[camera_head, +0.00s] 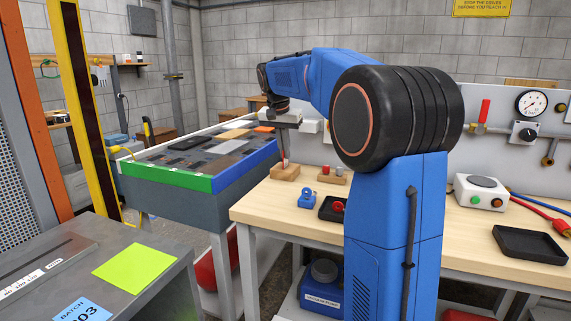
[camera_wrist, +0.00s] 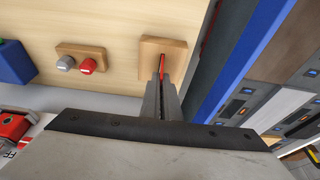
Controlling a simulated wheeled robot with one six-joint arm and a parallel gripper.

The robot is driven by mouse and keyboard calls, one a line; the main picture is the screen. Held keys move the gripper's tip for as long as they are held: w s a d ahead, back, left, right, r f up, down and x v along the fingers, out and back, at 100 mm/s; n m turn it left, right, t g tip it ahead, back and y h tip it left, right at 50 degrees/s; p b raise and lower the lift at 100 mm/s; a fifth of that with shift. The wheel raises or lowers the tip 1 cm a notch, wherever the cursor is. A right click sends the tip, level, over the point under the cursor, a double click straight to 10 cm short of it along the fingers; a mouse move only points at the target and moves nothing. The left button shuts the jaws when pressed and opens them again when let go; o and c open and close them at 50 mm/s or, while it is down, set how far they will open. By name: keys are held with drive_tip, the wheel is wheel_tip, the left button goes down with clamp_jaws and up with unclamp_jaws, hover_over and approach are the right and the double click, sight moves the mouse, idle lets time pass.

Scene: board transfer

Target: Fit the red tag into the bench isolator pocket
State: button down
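The red tag (camera_wrist: 162,66) shows edge-on as a thin red strip in the wrist view, at the slot of a small wooden block (camera_wrist: 178,48). In the head view the tag (camera_head: 285,161) is a small red sliver above the same block (camera_head: 287,174) on the bench. My gripper (camera_wrist: 162,84) points down over the block, its two fingers close together with the tag between their tips. Whether the tag's lower end is still in the slot is unclear. A small blue fixture (camera_head: 307,198) stands on the bench nearby; I cannot tell whether it is the isolator.
A second wooden block (camera_head: 333,177) holds a red and a grey piece. A black tray (camera_head: 331,209) with a red item and an empty tray (camera_head: 529,244) lie on the bench. The green-and-blue-edged board table (camera_head: 168,179) stands close left. The bench front is partly clear.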

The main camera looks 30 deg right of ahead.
drive_tip(key=shift+r, duration=1.75)
drive_tip(key=shift+r, duration=2.25)
